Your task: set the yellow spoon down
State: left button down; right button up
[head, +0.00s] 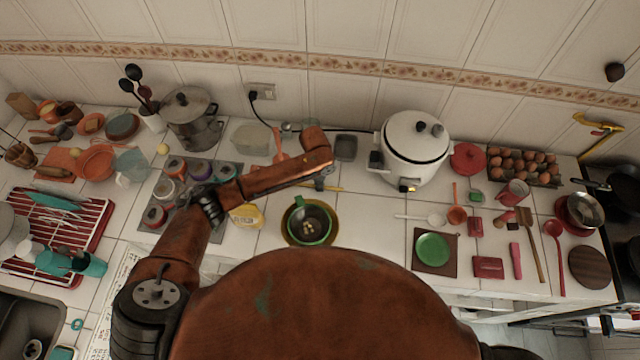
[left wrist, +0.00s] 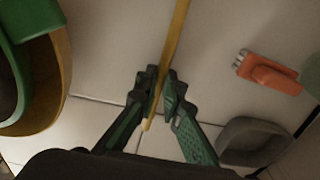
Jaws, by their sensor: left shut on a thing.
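The yellow spoon (head: 334,188) shows in the head view as a thin yellow strip beside my left gripper (head: 322,182). In the left wrist view the spoon (left wrist: 176,42) is a long, thin yellow handle that runs up out of the picture. My left gripper (left wrist: 158,100) is shut on it near its lower end there. The spoon is above the white tiled counter; I cannot tell whether it touches the tiles. Its far end is out of the left wrist view, and my arm hides part of it in the head view. My right gripper is not in view.
A grey container (head: 346,148) and a white rice cooker (head: 413,150) stand behind and right. Bare tiles show left of the white ladle (head: 414,217).

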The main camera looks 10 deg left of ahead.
pick_arm(q)
jog(key=shift+f, duration=0.15)
jog(key=c, duration=2.1)
grip_release()
jog(key=r, duration=1.2)
jog(key=shift+s+a+r+b, duration=0.15)
jog(key=shift+a+b, duration=0.2)
jog(key=shift+b, duration=0.05)
